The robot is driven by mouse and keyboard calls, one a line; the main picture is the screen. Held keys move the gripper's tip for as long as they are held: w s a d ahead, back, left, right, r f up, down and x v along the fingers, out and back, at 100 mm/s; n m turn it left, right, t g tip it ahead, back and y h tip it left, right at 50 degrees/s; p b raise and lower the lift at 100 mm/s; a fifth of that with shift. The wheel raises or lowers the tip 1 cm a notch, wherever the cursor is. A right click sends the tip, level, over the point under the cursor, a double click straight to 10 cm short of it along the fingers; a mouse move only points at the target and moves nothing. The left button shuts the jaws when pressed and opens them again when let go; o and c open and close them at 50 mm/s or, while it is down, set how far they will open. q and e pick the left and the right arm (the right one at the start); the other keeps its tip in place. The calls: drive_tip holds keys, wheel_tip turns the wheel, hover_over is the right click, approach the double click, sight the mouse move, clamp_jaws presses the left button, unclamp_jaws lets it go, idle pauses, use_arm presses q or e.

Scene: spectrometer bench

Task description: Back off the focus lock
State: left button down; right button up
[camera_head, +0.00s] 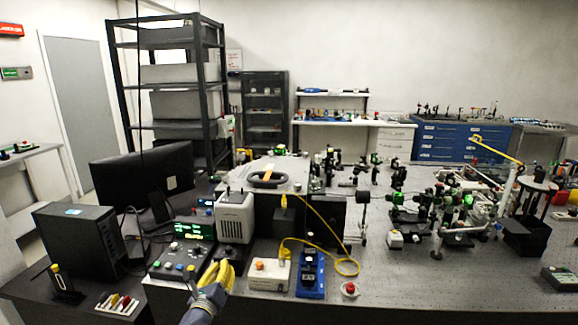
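My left gripper (220,268) comes up from the bottom of the head view, with yellow fingers at the right edge of a dark control box (165,262). Its fingers lie close together in the picture, and I cannot tell whether they are open, shut or touching anything. The control box has a green lit display, knobs and coloured buttons. I cannot make out which part is the focus lock. Many small optical mounts (398,200) stand on the perforated bench at the right. My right gripper is not in view.
A yellow cable (345,262) loops there. The bench (430,290) at front right is mostly clear.

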use_arm(q)
drive_tip(key=shift+d+f, duration=0.1)
drive_tip(key=shift+f, duration=0.1)
idle(0.4)
drive_tip(key=shift+w+a+f, duration=0.1)
drive_tip(key=shift+a+f, duration=0.2)
drive_tip(key=shift+a, duration=0.2)
drive_tip(key=shift+a+f, duration=0.25)
drive_tip(key=shift+a, duration=0.25)
drive_tip(key=shift+a+r, duration=0.1)
drive_tip(key=shift+a, duration=0.05)
idle(0.5)
drive_tip(key=shift+a+r, duration=0.15)
drive_tip(key=shift+r, duration=0.05)
drive_tip(key=shift+s+a, duration=0.2)
drive_tip(key=shift+s, duration=0.15)
drive_tip(key=s, duration=0.5)
drive_tip(key=shift+s+d+r, duration=0.1)
drive_tip(key=shift+s, duration=0.05)
